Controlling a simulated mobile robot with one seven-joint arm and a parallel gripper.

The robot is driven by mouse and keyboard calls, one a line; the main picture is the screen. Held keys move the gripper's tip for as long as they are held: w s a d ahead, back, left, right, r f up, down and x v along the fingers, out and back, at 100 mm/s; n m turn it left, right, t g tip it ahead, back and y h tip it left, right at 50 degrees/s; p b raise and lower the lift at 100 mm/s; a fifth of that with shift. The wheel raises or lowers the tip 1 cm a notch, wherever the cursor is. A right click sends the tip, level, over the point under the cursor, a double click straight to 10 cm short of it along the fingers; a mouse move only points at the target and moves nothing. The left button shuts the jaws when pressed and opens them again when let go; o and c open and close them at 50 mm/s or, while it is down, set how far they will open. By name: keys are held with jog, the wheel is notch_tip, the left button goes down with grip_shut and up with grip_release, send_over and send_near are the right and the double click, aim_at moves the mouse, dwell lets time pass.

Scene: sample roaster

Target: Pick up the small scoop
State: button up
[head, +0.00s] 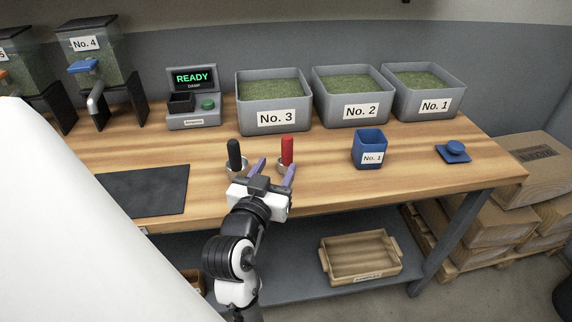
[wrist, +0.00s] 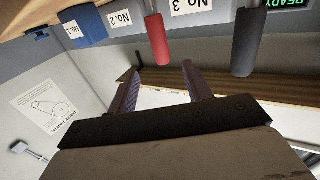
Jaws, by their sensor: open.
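Two scoops stand upright on the wooden bench, one with a black handle (head: 234,153) and one with a red handle (head: 287,150). Their metal cups are partly hidden, and I cannot tell which scoop is smaller. My gripper (head: 275,170) is open and empty, its two purple fingers pointing toward the red-handled scoop. In the wrist view the red handle (wrist: 157,40) appears beyond the gap between the fingertips (wrist: 162,72), apart from them. The black handle (wrist: 248,42) is off to the right there.
Grey bins No. 3 (head: 274,119), No. 2 (head: 360,111) and No. 1 (head: 434,105) stand behind. A blue No. 1 cup (head: 370,150) and blue lid (head: 455,153) lie right. A dark mat (head: 145,190) is left; the READY device (head: 193,100) is behind. Bench between scoops and cup is clear.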

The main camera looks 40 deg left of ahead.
aim_at(285, 145)
jog(key=x, duration=0.2)
jog(key=p+x, duration=0.1)
jog(key=x, duration=0.1)
jog(key=shift+w+a+r, duration=0.1)
jog(key=shift+w+r, duration=0.1)
jog(key=shift+w, duration=0.05)
jog(key=p+x, duration=0.1)
jog(key=x, duration=0.1)
jog(key=p+x, duration=0.1)
jog(key=x, duration=0.1)
jog(key=shift+a+r+p, duration=0.2)
jog(key=shift+p, duration=0.1)
jog(key=shift+w+a+f, duration=0.15)
jog(key=shift+w, duration=0.35)
grip_shut()
